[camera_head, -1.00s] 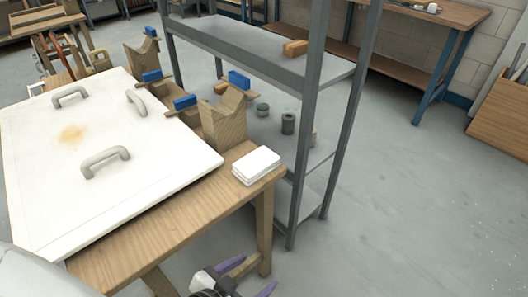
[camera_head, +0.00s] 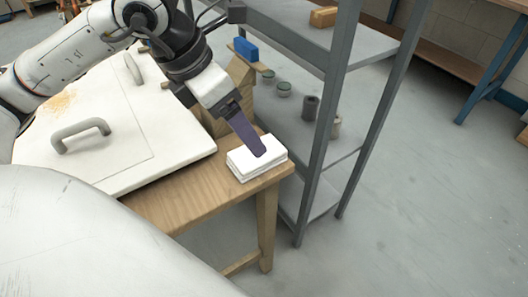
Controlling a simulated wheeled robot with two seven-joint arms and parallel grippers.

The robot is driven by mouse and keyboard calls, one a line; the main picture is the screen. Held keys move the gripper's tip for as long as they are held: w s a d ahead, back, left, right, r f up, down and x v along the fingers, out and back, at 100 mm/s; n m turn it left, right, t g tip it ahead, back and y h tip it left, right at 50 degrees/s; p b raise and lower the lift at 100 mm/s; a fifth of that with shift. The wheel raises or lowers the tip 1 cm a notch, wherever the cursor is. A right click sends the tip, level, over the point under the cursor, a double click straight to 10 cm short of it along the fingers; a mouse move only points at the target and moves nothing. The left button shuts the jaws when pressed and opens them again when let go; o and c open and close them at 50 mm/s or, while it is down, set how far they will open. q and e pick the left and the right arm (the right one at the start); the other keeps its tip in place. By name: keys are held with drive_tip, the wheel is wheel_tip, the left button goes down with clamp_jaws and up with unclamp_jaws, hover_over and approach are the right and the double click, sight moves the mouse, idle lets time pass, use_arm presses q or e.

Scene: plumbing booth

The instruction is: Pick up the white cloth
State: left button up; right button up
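The white cloth (camera_head: 245,164) lies folded in a flat stack on the right corner of the wooden table (camera_head: 190,196). My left gripper (camera_head: 260,152) comes in from the upper left and points down, its purple finger over the top of the cloth. Only one finger shows clearly, so I cannot tell how far the gripper is open or whether it touches the cloth. My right gripper is not in view.
A white board with grey handles (camera_head: 80,133) covers the table left of the cloth. A wooden block with a notch (camera_head: 241,72) stands behind. A grey metal shelf (camera_head: 336,80) rises close to the cloth's right, holding small cans (camera_head: 310,107).

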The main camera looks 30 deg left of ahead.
sight(245, 158)
use_arm(q)
drive_tip(key=shift+y, duration=0.3)
drive_tip(key=f, duration=0.1)
drive_tip(key=w+f, duration=0.1)
drive_tip(key=f, duration=0.2)
drive_tip(key=shift+w+a+b, duration=0.25)
drive_tip(key=shift+w+b, duration=0.05)
drive_tip(key=shift+w, duration=0.05)
drive_tip(key=x, duration=0.5)
drive_tip(key=shift+w+f+b, duration=0.15)
drive_tip(key=shift+f+b, duration=0.1)
drive_tip(key=shift+b, duration=0.05)
drive_tip(key=c, duration=1.2)
drive_tip(key=shift+o, duration=0.2)
wheel_tip(245, 158, up, 10)
drive_tip(key=p, duration=0.2)
